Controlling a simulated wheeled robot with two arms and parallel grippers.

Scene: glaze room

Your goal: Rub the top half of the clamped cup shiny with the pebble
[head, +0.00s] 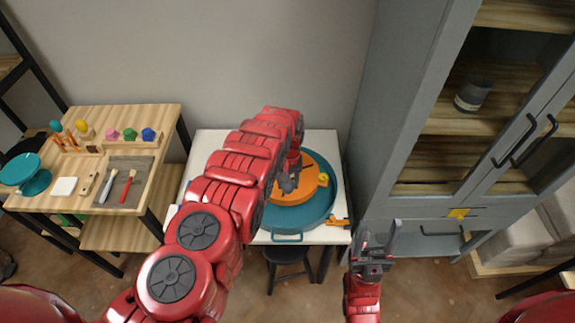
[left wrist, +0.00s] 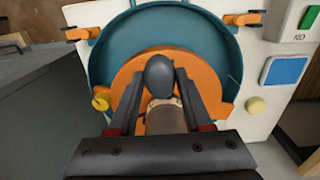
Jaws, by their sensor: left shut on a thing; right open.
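My left gripper (head: 288,180) is over the white table, and it also shows in the left wrist view (left wrist: 157,88). Its fingers are shut on a dark grey oval pebble (left wrist: 159,75). The brown cup (left wrist: 165,121), with a pale band, shows between the fingers just beside the pebble; I cannot tell whether they touch. An orange round clamp (head: 312,184) lies around the cup inside a teal tray (head: 332,205). My left arm hides the cup in the head view. My right gripper (head: 377,240) is open and empty, in front of the table's right side.
A grey cabinet (head: 400,110) stands close on the right, with a dark cup (head: 472,95) on its shelf. A wooden bench (head: 150,165) on the left holds brushes, coloured pieces and a teal stand (head: 36,180). A black stool (head: 285,254) is under the white table (head: 215,140).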

